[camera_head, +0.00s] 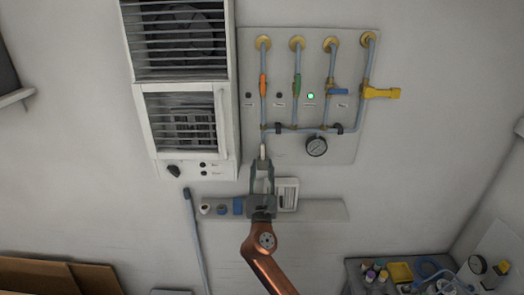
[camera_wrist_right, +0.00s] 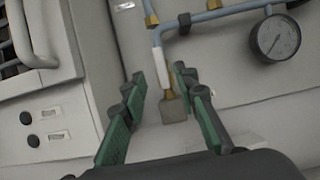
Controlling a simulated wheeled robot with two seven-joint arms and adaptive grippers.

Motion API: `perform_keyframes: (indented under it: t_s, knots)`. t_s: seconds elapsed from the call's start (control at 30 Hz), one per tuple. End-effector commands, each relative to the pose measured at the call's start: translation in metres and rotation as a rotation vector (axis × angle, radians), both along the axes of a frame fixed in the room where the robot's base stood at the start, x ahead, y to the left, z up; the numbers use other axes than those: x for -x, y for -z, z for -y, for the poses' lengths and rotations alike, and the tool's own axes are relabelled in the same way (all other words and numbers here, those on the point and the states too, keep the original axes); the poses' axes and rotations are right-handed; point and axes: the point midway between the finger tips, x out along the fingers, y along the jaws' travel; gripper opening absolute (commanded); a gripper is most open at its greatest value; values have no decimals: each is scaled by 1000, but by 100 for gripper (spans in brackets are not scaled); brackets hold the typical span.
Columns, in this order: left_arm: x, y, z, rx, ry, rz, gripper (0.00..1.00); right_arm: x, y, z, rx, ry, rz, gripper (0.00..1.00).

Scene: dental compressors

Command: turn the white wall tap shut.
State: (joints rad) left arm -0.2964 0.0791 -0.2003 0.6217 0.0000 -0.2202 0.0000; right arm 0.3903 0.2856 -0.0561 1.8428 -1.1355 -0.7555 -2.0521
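The white tap handle (camera_head: 263,152) shows just above my right gripper in the head view. In the right wrist view the white handle (camera_wrist_right: 148,57) runs along the lower end of a pale blue pipe, roughly in line with it, above a brass fitting and a grey block (camera_wrist_right: 174,109). My right gripper (camera_head: 262,166) is open; its green-padded fingers (camera_wrist_right: 158,100) stand on either side of the tap's lower part in the picture. I see clear gaps and cannot tell any contact. The left gripper is not in view.
A pressure gauge (camera_head: 316,146) sits right of the tap. The panel above carries orange (camera_head: 263,85), green (camera_head: 297,85), blue (camera_head: 338,91) and yellow (camera_head: 381,92) handles. A white louvred unit (camera_head: 185,125) stands close left. A shelf (camera_head: 322,211) lies below.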

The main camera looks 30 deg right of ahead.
Motion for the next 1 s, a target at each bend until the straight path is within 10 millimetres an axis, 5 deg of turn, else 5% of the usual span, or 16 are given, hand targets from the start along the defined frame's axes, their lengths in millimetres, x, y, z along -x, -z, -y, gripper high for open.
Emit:
perform_keyframes:
  t_s: [0.5,0.83,1.0]
  knots:
    - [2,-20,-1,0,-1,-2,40,-54,-27,33,0,-1,-1,28]
    - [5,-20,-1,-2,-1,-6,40,-58,-28,35,-1,-1,-1,28]
    - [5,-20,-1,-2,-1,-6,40,-58,-27,35,-2,-1,-1,17]
